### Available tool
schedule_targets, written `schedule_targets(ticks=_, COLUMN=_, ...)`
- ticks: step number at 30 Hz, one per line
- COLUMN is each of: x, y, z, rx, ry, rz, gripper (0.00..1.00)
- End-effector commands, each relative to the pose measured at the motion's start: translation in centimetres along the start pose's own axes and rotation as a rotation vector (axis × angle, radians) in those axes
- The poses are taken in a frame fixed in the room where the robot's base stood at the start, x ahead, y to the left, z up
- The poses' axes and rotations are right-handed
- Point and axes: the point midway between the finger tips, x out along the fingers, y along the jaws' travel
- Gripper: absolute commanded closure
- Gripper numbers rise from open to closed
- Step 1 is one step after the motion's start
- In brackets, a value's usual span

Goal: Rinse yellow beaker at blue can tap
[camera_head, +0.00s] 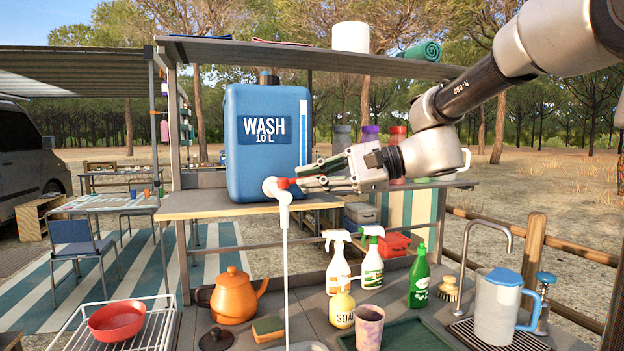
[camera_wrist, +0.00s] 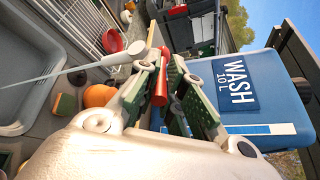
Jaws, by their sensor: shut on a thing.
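The blue can (camera_head: 268,150), marked WASH 10 L, stands upright on the wooden shelf; it also shows in the wrist view (camera_wrist: 242,85). Its white tap (camera_head: 284,198) has a red lever (camera_wrist: 163,80). My gripper (camera_head: 303,178) is at the tap, its green-padded fingers shut on the red lever. A thin pale stream (camera_head: 286,275) runs straight down from the spout. In the wrist view it reaches a grey basin (camera_wrist: 25,110). I cannot make out a yellow beaker in either view.
On the counter below are an orange kettle (camera_head: 236,295), a sponge (camera_head: 268,329), a soap bottle (camera_head: 342,305), spray bottles (camera_head: 372,262), a purplish cup (camera_head: 369,328) and a lidded jug (camera_head: 497,308). A red bowl (camera_head: 116,320) sits in the wire rack at left.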

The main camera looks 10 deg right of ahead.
Motion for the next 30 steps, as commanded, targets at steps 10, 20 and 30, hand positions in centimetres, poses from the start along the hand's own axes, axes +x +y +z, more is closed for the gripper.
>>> schedule_targets(ticks=10, x=0.0, y=0.0, z=0.0, rx=0.001, ry=-0.001, rz=0.002, gripper=0.68)
schedule_targets(ticks=20, x=-0.2, y=0.0, z=-0.1, rx=0.0, ry=-0.001, rz=0.001, gripper=0.68)
schedule_targets(ticks=30, x=-6.1, y=-0.1, z=-0.2, rx=0.001, ry=0.004, rz=-0.002, gripper=0.68)
